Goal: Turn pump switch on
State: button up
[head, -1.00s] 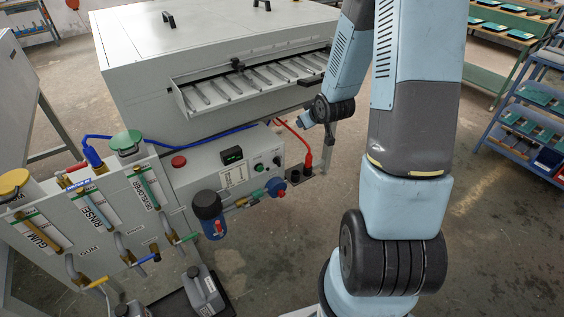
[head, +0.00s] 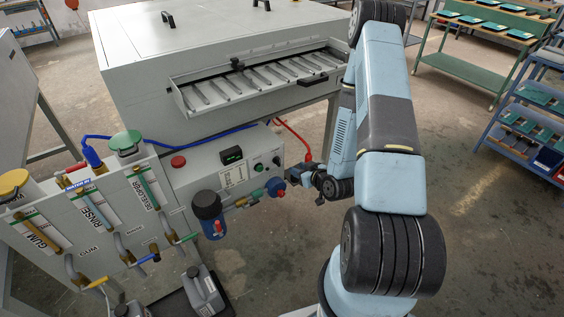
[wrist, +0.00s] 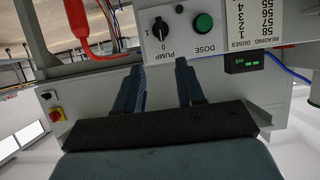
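The pump switch is a black rotary knob (wrist: 161,28) on the grey panel, with "PUMP", "0" and "1" printed around it. In the head view it is the small dark knob (head: 277,161) at the panel's right end. I cannot tell surely which mark it points to. My gripper (wrist: 160,66) is open and empty, its two dark fingers pointing toward the panel. The knob appears beyond the fingertips, in line with the gap between them, and nothing touches it. In the head view my gripper (head: 299,174) is just right of the panel.
A green dose button (wrist: 203,22) sits beside the knob, with a small display (wrist: 243,61) farther along. A red plug and cable (wrist: 80,22) are close to the gripper. A blue filter housing (head: 208,210) and pipework stand in front of the panel.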

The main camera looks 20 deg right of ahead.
aim_at(278, 161)
jog(key=x, duration=1.3)
jog(key=shift+w+a+f, duration=0.2)
jog(key=shift+f, duration=0.1)
jog(key=shift+c, duration=0.4)
